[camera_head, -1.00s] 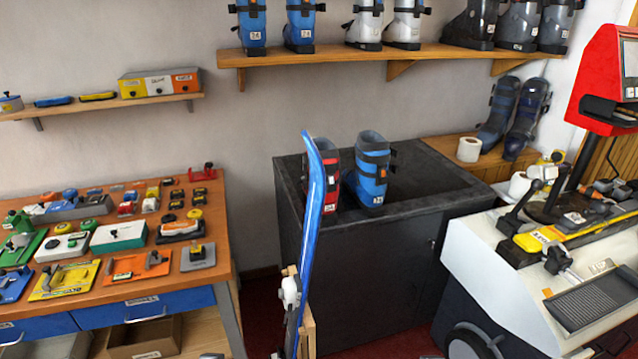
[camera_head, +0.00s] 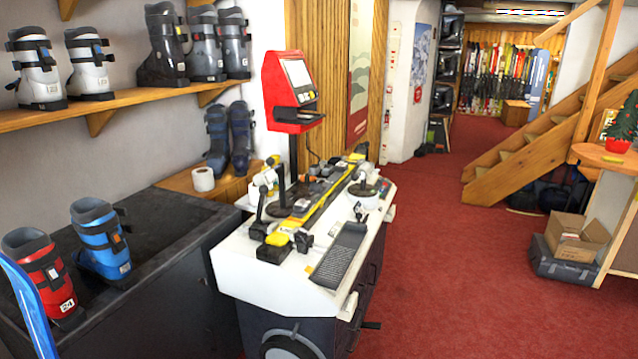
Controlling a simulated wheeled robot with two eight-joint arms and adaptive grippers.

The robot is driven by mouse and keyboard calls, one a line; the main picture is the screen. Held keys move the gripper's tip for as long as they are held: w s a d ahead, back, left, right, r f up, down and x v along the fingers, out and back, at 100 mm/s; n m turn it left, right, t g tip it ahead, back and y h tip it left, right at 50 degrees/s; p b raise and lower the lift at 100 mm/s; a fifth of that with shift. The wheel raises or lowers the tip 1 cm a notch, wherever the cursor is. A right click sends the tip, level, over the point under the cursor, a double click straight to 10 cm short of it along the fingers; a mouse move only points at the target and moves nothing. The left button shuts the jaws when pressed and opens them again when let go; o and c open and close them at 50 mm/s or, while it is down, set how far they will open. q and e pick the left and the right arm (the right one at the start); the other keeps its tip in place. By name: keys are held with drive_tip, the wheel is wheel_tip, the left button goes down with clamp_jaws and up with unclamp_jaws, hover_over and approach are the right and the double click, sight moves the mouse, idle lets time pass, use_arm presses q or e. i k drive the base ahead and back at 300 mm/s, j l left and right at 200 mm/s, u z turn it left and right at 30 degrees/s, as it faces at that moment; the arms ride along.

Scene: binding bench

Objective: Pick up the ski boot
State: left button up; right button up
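Several ski boots are in view, and I cannot tell which one the task means. A red boot (camera_head: 43,277) marked 24 and a blue boot (camera_head: 100,243) stand upright side by side on the black-topped cabinet (camera_head: 178,222) at the lower left. White boots (camera_head: 89,65) and dark grey boots (camera_head: 204,45) stand on the wooden wall shelf (camera_head: 140,97). A dark blue pair (camera_head: 229,140) stands on a low wooden ledge behind the cabinet. Neither of my grippers shows in this view.
A blue ski (camera_head: 27,310) stands upright in front of the red boot. A white binding bench (camera_head: 290,273) with a red screen unit (camera_head: 291,92) stands in the middle. Red carpet (camera_head: 445,260) is open to the right, with stairs (camera_head: 530,150) and a cardboard box (camera_head: 577,240) beyond.

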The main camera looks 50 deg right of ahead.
sight(32, 249)
drive_tip(key=z, duration=1.7)
drive_tip(key=u, duration=1.75)
drive_tip(key=i+l+z, duration=0.45)
drive_tip(key=i+l, duration=0.2)
drive_tip(key=i, duration=0.1)
